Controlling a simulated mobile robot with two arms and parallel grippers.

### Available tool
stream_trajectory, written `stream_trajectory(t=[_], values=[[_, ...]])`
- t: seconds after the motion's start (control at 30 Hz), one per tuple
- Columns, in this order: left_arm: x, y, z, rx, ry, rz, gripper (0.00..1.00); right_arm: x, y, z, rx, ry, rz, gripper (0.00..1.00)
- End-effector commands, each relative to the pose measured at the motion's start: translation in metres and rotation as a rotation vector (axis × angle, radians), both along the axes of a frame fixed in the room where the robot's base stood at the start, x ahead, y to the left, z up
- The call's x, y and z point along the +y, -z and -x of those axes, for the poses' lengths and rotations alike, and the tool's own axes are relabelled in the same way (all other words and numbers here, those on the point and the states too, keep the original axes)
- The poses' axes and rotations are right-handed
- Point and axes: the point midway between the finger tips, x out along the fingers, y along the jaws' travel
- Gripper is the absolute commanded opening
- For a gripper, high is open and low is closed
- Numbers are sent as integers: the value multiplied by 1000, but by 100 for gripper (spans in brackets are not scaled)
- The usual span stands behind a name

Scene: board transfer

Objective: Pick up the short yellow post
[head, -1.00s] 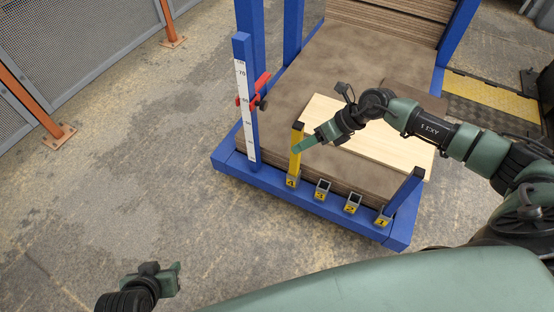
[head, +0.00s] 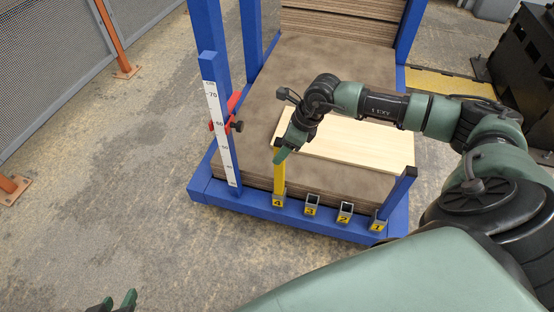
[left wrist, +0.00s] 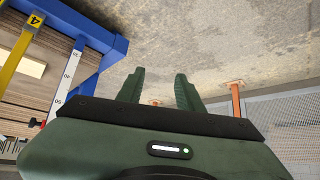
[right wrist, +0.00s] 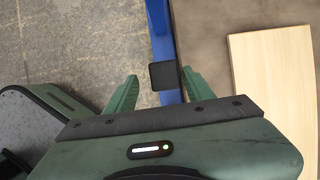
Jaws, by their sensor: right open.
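The short yellow post (head: 279,174) stands upright in the socket marked 4 (head: 278,200) at the front edge of the blue frame. Its black cap (right wrist: 163,76) shows between the fingers of my right gripper (right wrist: 158,88) in the right wrist view, with gaps on both sides. In the head view my right gripper (head: 281,156) is at the top of the post, partly beside it. The post also shows at the left of the left wrist view (left wrist: 14,52). My left gripper (head: 120,302) is open and empty, away over the floor; its fingers show apart in the left wrist view (left wrist: 158,90).
Empty sockets 3 (head: 311,203) and 2 (head: 345,212) stand right of the post, then a blue post (head: 398,195) at socket 1. A pale board (head: 350,143) lies on the brown stack. A blue upright with a scale (head: 216,130) and red clamp stands left.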

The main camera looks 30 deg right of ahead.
Motion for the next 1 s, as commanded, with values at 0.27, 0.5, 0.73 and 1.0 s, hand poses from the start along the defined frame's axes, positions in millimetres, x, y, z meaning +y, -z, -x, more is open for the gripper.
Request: stream_trajectory(t=[0.27,0.5,0.73,1.0], values=[[-8,-14,-23,-127,9,28,36,2,19,-8,0,1,0,53],[-21,-46,-54,-339,25,77,36,6,44,-18,0,0,-1,53],[-26,-63,-64,-430,31,98,36,9,53,-22,-2,0,-1,53],[-26,-64,-64,-431,31,98,36,9,53,-22,-2,0,-1,33]])
